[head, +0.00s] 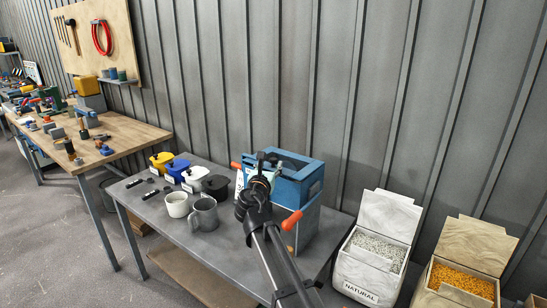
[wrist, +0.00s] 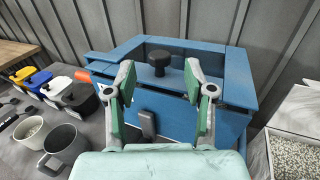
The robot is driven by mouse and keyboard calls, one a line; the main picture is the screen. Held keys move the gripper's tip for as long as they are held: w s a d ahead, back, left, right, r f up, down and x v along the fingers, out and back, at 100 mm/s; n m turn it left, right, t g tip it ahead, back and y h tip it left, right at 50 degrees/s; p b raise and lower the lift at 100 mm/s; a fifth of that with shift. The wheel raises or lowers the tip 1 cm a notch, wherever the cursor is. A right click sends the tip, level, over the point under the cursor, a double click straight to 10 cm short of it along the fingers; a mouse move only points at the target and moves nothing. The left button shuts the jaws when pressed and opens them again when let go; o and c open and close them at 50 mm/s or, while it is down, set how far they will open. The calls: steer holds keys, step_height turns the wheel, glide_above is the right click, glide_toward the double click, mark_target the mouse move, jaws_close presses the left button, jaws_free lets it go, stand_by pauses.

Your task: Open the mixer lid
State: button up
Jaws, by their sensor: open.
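The mixer is a blue box (head: 298,186) on the grey table, with a raised blue rim around a dark recessed top. In the wrist view the mixer (wrist: 238,78) fills the upper middle. I cannot tell the lid's edges clearly. My gripper (wrist: 161,85) is open and empty, its green-padded fingers reaching over the mixer's near side. In the head view my gripper (head: 262,162) is at the mixer's left part and hides some of it. An orange handle (head: 292,220) sticks out of the mixer's front.
Bins of white pellets (head: 378,250) and orange pellets (head: 462,283) stand right. A ribbed wall (head: 330,80) is close behind.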

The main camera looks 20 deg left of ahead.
mark_target(273, 161)
steer(key=w, duration=0.6)
steer(key=shift+a+p, duration=0.4)
jaws_close()
